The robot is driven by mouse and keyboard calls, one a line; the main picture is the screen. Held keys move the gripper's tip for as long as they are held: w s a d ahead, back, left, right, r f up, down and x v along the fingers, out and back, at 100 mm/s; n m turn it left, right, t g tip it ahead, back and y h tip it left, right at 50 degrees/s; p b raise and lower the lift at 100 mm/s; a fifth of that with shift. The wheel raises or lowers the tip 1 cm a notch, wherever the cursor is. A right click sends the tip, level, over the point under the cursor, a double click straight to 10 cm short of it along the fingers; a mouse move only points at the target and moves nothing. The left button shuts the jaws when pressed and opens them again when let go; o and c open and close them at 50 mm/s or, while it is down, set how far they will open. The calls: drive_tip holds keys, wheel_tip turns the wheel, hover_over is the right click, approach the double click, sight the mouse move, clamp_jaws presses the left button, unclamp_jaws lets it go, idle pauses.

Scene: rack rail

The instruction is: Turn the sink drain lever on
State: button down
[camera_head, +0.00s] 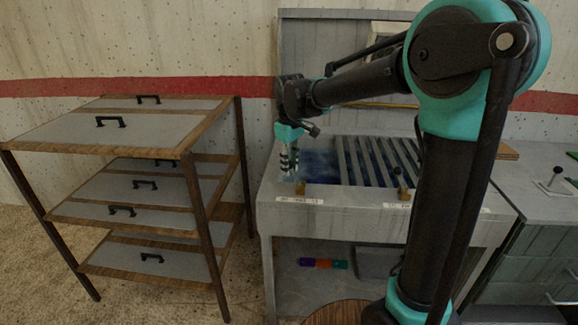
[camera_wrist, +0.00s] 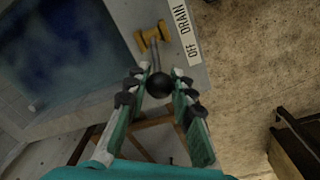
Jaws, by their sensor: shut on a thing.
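The drain lever (camera_wrist: 159,86) has a black ball knob on a thin metal rod, rising from a brass base beside the basin. Its brass base (camera_head: 300,188) shows at the sink's front left corner in the head view. A white label (camera_wrist: 184,32) next to it reads "OFF DRAIN" in the wrist view. My gripper (camera_wrist: 161,78) is shut on the lever, with the knob between its fingers. In the head view my gripper (camera_head: 288,160) points down over the lever and hides its knob. The sink (camera_head: 385,228) is grey, with blue in its basin.
A second lever (camera_head: 402,183) with a brass base stands on the sink front to the right. Slats (camera_head: 365,160) cover the basin's right part. A wooden rack (camera_head: 190,150) with grey panels stands left. Another lever (camera_head: 556,180) is on the right counter.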

drive_tip(key=d+y, duration=0.2)
drive_tip(key=shift+d+r+y, duration=0.2)
drive_tip(key=shift+r+y, duration=0.1)
drive_tip(key=shift+y, duration=0.1)
drive_tip(key=shift+s+d+f+y, duration=0.1)
drive_tip(key=shift+d+f+y, duration=0.1)
drive_tip(key=shift+d+y, duration=1.2)
drive_tip(key=shift+d+f+y, duration=0.2)
drive_tip(key=shift+d+y, duration=1.05)
drive_tip(key=shift+y, duration=0.15)
drive_tip(key=c, duration=1.3)
unclamp_jaws()
drive_tip(key=shift+d, duration=0.1)
drive_tip(key=shift+o, duration=0.2)
drive_tip(key=v, duration=1.2)
drive_tip(key=shift+s, duration=0.15)
